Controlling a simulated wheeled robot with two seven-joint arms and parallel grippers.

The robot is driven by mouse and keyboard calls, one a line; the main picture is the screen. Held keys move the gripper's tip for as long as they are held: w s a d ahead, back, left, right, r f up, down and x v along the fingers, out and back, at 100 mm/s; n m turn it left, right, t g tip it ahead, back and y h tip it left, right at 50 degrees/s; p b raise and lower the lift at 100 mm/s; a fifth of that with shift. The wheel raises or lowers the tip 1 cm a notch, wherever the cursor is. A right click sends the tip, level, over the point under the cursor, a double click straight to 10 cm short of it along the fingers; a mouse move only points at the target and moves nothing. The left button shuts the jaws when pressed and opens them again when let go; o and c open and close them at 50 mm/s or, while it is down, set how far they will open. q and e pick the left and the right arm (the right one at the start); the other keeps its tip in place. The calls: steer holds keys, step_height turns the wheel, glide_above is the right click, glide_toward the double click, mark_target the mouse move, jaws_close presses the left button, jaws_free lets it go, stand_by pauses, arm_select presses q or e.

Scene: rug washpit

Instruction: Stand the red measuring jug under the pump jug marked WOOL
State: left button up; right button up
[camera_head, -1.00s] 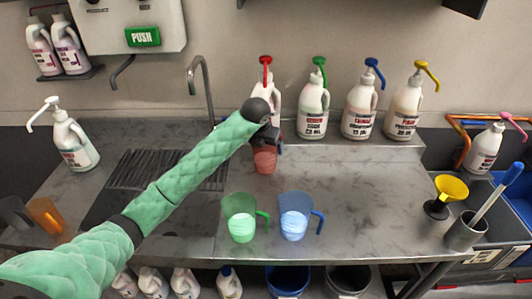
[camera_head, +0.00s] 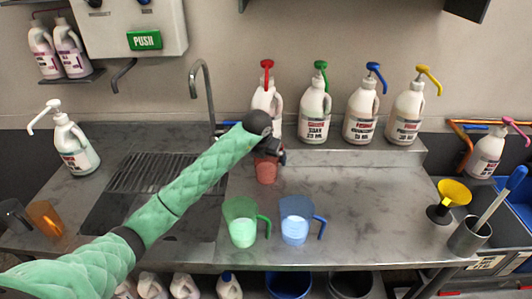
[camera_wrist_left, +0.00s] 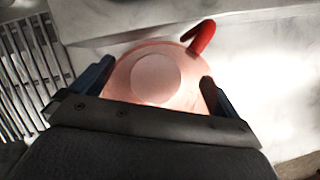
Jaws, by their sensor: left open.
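The red measuring jug (camera_head: 266,173) stands on the counter in front of the red-pump jug (camera_head: 262,99). In the left wrist view I look down on the red jug (camera_wrist_left: 180,96), its red handle at the upper right. My left gripper (camera_head: 268,155) is open, with one finger on each side of the jug; I cannot tell whether they touch it. The red-pump jug's label is hidden behind my arm, and I cannot read WOOL on any jug. The red pump spout is behind and above the red measuring jug. My right gripper is not in view.
Green (camera_head: 241,222), blue (camera_head: 296,220) and orange (camera_head: 46,218) measuring jugs stand on the counter. Pump jugs with green (camera_head: 314,115), blue (camera_head: 360,112) and yellow (camera_head: 406,116) pumps stand on the back ledge. A tap (camera_head: 206,95) rises left. The right-middle counter is clear.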

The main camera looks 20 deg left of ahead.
arm_select(q)
steer(key=shift+r, duration=0.1)
steer(key=b+v, duration=0.4)
steer(key=v, duration=0.8)
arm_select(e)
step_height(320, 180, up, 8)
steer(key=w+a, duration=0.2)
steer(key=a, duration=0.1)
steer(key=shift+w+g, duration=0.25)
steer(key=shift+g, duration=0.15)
arm_select(q)
steer(key=shift+r, duration=0.1)
